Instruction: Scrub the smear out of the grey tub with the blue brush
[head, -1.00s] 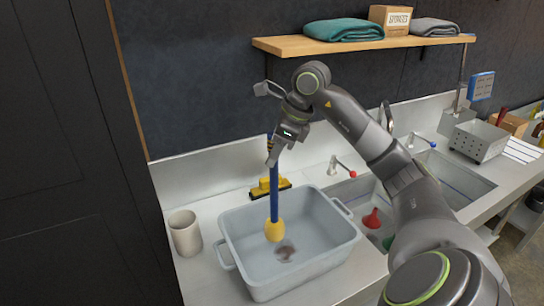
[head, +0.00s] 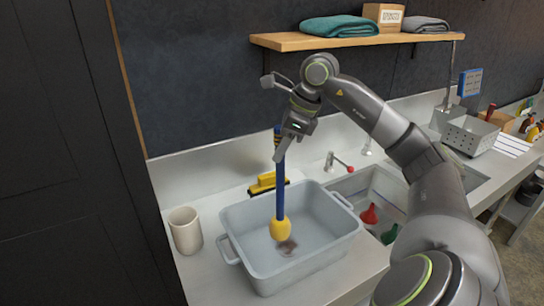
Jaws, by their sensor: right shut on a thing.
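The grey tub (head: 235,258) stands on the metal counter with a handle at each end. A dark brown smear (head: 287,248) lies on its floor. My right gripper (head: 281,150) is shut on the upper part of the blue brush (head: 281,190), above the tub. The brush hangs nearly upright with its yellow head (head: 280,229) down inside the tub, right at the smear's upper left edge. I cannot tell whether the head touches the floor. My left gripper is not in view.
A beige cup (head: 185,232) stands left of the tub, and a yellow-and-black brush (head: 264,182) lies behind it. Right of the tub is a sink with a red funnel (head: 369,214) and a green one (head: 389,234). A wooden shelf (head: 290,41) hangs above, holding towels and a box.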

